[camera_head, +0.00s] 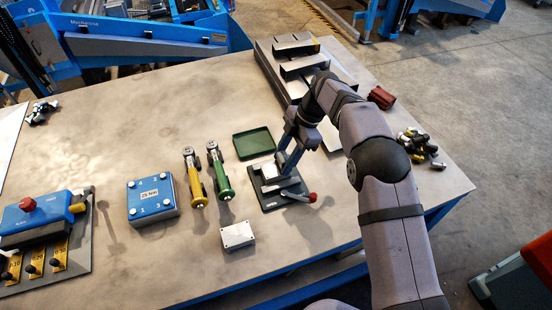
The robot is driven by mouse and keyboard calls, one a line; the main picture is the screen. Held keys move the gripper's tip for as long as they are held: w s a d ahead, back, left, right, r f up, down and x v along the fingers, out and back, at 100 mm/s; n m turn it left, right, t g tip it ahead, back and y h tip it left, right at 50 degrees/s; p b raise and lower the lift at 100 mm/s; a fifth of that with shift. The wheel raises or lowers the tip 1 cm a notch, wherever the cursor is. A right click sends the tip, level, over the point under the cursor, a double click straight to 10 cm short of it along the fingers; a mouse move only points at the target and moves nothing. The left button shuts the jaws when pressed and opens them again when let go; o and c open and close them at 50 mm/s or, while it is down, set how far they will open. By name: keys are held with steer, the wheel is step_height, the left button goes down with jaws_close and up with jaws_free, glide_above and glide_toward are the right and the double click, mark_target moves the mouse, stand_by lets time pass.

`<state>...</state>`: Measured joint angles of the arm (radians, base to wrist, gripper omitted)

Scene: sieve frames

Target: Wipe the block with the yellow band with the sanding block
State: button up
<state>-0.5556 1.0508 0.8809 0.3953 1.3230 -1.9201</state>
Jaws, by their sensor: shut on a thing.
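Several grey blocks (303,64) lie on a dark stepped rack (268,66) at the back of the table. The rearmost block (293,41) shows a small yellowish mark near its right end, which may be the yellow band. My gripper (281,168) points down over a dark fixture plate (270,203) near the table's middle, well in front of the rack. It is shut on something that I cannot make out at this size. A pale piece shows beside the fingertips. I cannot tell which thing is the sanding block.
A red-handled lever (312,197) sits on the fixture's right. A green tray (253,143), yellow and green tools (222,178), a blue box (152,199) and a grey box (237,235) stand nearby. A dark red piece (381,97) and small loose parts (418,143) lie at right.

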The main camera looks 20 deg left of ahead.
mark_target(265, 173)
steer(key=shift+w+d, duration=0.35)
steer(key=shift+s+a+f, duration=0.15)
steer(key=shift+s+a, duration=0.15)
steer(key=shift+s, duration=0.05)
steer(key=shift+s+a+b, duration=0.8)
steer(key=shift+s+a, duration=1.35)
steer(key=shift+a, duration=0.05)
step_height(265, 173, up, 8)
steer(key=p, duration=0.5)
steer(key=shift+r, duration=0.2)
steer(key=shift+f, duration=0.1)
